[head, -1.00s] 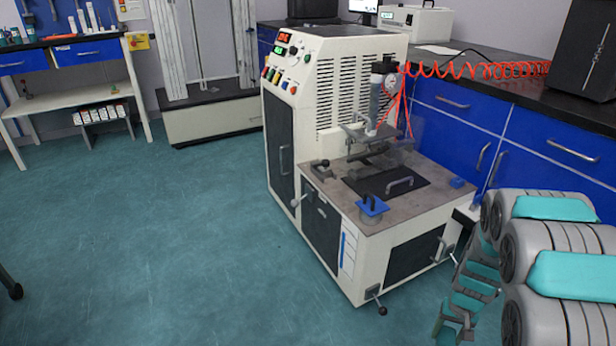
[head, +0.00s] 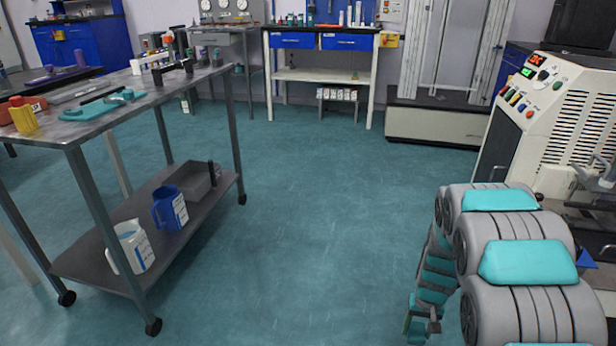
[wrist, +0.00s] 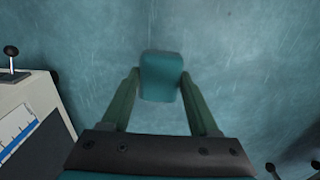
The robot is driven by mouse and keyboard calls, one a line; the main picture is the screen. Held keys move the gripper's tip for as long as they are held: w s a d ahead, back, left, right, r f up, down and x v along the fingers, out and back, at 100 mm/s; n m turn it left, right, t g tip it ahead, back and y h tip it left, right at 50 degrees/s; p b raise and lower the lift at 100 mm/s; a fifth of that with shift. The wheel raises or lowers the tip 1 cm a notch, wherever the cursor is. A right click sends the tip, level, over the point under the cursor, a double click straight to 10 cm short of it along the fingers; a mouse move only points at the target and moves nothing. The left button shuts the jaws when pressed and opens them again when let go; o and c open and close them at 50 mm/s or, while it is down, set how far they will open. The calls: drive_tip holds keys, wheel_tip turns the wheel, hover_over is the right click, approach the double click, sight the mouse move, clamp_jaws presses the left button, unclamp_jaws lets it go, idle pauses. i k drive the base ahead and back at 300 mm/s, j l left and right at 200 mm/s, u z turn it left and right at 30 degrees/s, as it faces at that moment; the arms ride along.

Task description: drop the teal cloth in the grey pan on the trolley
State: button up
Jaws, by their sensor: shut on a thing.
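My gripper (wrist: 160,84) is shut on the teal cloth (wrist: 160,70), which sits between the two fingertips in the wrist view, above the floor. In the head view my arm is at the right, and the cloth is not clearly made out there. The trolley (head: 62,138) stands at the left, apart from my gripper. A grey pan (head: 203,190) is on its lower shelf, towards the far end, with a dark upright thing at it. The pan's inside is only partly visible.
A blue jug (head: 168,210) and a white jug (head: 131,248) stand on the lower shelf, nearer than the pan. The trolley top holds a flat teal item (head: 98,108) and several tools. The cream rheometer (head: 560,125) is at the right. Open floor (head: 310,210) lies between.

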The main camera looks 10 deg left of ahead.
sight(194, 185)
drive_tip(key=i+j+u, duration=0.25)
drive_tip(key=i, duration=0.2)
drive_tip(key=i+j+u, duration=0.25)
drive_tip(key=i, duration=0.2)
drive_tip(key=i+j+u, duration=0.3)
drive_tip(key=i, duration=0.15)
drive_tip(key=i+j, duration=0.1)
drive_tip(key=i, duration=0.6)
drive_tip(key=i+j, duration=0.1)
drive_tip(key=i, duration=0.6)
